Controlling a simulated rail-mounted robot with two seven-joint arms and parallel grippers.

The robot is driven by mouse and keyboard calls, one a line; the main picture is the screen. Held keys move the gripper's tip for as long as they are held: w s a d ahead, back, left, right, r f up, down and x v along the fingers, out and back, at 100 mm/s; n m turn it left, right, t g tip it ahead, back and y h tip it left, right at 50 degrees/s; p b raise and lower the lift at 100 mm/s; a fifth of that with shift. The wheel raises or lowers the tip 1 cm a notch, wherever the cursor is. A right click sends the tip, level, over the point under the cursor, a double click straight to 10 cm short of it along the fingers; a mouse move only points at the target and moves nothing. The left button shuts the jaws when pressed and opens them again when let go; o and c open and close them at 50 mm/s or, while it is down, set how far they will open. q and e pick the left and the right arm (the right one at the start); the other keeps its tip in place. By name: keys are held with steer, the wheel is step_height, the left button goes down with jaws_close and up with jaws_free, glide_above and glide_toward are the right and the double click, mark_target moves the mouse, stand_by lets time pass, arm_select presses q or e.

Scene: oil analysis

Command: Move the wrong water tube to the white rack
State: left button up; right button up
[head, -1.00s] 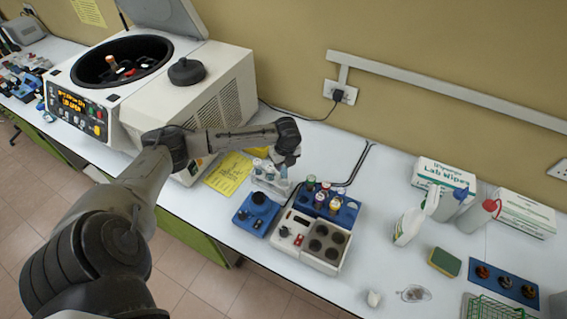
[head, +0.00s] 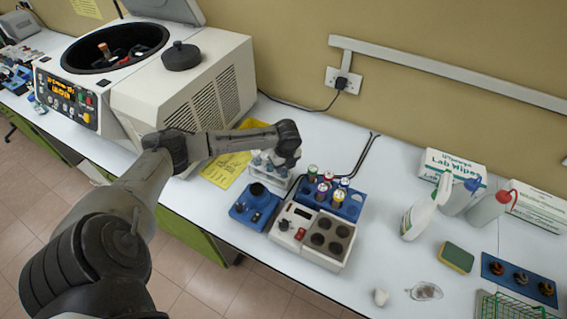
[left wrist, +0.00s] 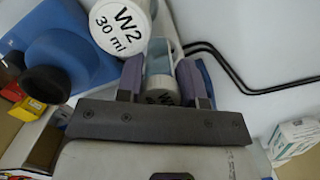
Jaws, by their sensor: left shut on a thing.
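My left gripper (head: 286,163) is over the right side of the small white rack (head: 279,187) of tubes, behind the blue mixer. In the left wrist view my left gripper (left wrist: 162,82) is shut on a tube (left wrist: 160,62) with a white, lettered cap between its purple-grey fingers. The cap's lettering starts with W; the rest is hard to read. Beside it, to the left, is another white cap (left wrist: 118,24) marked "W2 30 ml". The arm hides part of the rack, and I cannot tell whether the held tube is clear of it. My right gripper is not in view.
The blue mixer (head: 241,212) and a heating block (head: 327,240) stand in front. A blue rack (head: 349,208) holds several tubes with coloured caps. A large centrifuge (head: 190,90) with an open lid stands left. Bottles, wipes and a sponge (head: 456,257) are at right.

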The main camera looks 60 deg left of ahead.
arm_select(q)
steer(key=shift+f, duration=0.1)
steer(key=o, duration=1)
step_height(320, 180, up, 14)
steer(key=d, duration=0.1)
steer(key=shift+d+p, duration=0.35)
steer(key=shift+p, duration=0.1)
steer(key=shift+f, duration=0.1)
